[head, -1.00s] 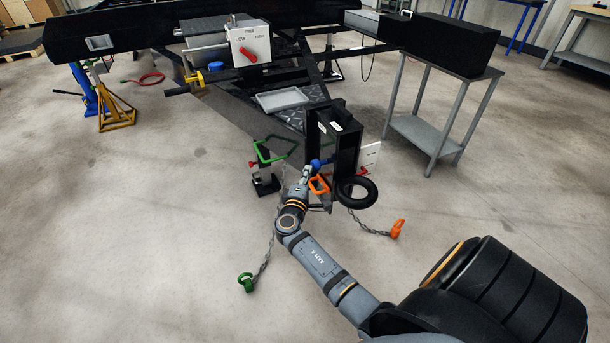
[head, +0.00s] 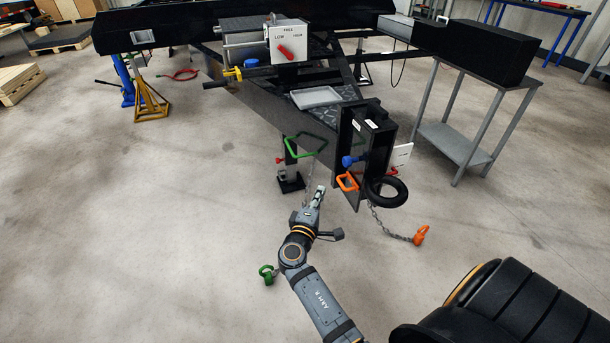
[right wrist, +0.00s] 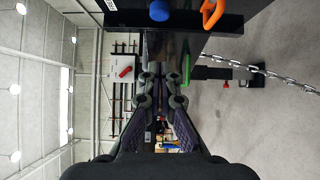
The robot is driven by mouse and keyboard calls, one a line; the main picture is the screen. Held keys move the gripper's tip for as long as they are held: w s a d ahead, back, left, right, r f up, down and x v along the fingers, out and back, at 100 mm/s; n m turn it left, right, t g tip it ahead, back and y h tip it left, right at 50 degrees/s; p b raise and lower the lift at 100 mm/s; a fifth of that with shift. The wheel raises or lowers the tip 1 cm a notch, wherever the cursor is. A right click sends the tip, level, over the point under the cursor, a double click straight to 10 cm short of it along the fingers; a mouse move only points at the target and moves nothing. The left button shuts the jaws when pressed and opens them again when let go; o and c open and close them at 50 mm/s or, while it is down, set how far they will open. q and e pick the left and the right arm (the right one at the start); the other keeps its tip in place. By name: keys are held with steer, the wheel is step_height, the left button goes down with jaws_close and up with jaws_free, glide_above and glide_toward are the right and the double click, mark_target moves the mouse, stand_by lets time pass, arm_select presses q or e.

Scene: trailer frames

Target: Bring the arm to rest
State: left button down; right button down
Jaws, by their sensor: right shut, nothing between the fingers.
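My right gripper (head: 319,194) is in front of the trailer frame's nose, low and left of the coupler block (head: 372,135). It is shut and empty, and its fingers also show in the right wrist view (right wrist: 160,90). It stands apart from the orange handle (head: 347,181) and the blue knob (head: 349,161). The green handle (head: 306,146) is above and beyond it. A chain hangs behind it, partly hidden by the arm, with a green hook (head: 267,274) at floor level. My left gripper is not in view.
A grey table (head: 455,142) with a black box (head: 488,53) stands at right. A yellow jack stand (head: 150,101) is at left. The floor at front left is clear.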

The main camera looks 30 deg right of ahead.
steer(key=shift+a, duration=0.1)
